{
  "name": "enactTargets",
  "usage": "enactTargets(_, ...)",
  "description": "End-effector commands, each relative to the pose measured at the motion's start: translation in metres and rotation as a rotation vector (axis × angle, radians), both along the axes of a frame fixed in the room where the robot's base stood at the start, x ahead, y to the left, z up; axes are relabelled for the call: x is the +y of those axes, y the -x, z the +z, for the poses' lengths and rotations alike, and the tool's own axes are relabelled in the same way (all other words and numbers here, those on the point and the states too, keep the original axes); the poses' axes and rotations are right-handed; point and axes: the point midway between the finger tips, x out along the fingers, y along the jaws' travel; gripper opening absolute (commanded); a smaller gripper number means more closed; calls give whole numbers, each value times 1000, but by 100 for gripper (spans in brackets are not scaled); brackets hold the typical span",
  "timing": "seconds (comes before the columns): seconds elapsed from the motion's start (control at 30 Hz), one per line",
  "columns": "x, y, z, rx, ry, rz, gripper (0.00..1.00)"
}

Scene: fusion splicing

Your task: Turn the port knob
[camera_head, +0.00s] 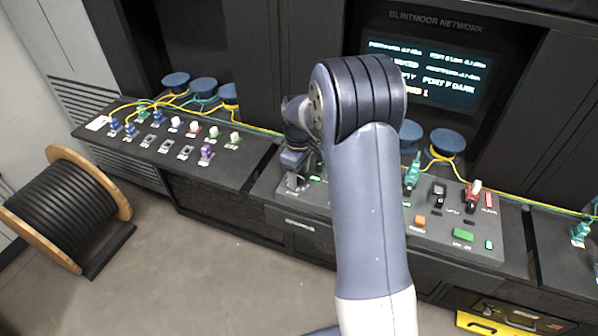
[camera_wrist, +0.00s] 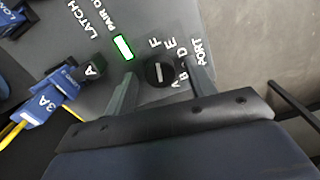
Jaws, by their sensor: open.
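The port knob (camera_wrist: 159,72) is a round black dial with a pale pointer line, ringed by letters A to F and the word PORT, in the wrist view. My gripper (camera_wrist: 163,84) is open, with one grey finger on each side of the knob. I cannot tell whether either finger touches it. In the head view my gripper (camera_head: 295,182) is over the left part of the middle panel, and my arm hides the knob there.
A blue connector marked 3A (camera_wrist: 45,103) with a yellow cable is further left. In the head view, a screen (camera_head: 425,72) stands behind the panel (camera_head: 482,243).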

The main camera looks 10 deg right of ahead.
Motion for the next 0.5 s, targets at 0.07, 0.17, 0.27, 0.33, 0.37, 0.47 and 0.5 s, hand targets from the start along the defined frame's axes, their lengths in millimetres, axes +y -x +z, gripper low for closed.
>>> enactTargets(0.07, 0, 0, 0, 0, 0, 0, 53)
enactTargets(0.17, 0, 0, 0, 0, 0, 0, 51)
enactTargets(0.27, 0, 0, 0, 0, 0, 0, 43)
enactTargets(0.33, 0, 0, 0, 0, 0, 0, 37)
enactTargets(0.37, 0, 0, 0, 0, 0, 0, 35)
enactTargets(0.47, 0, 0, 0, 0, 0, 0, 27)
enactTargets(0.5, 0, 0, 0, 0, 0, 0, 24)
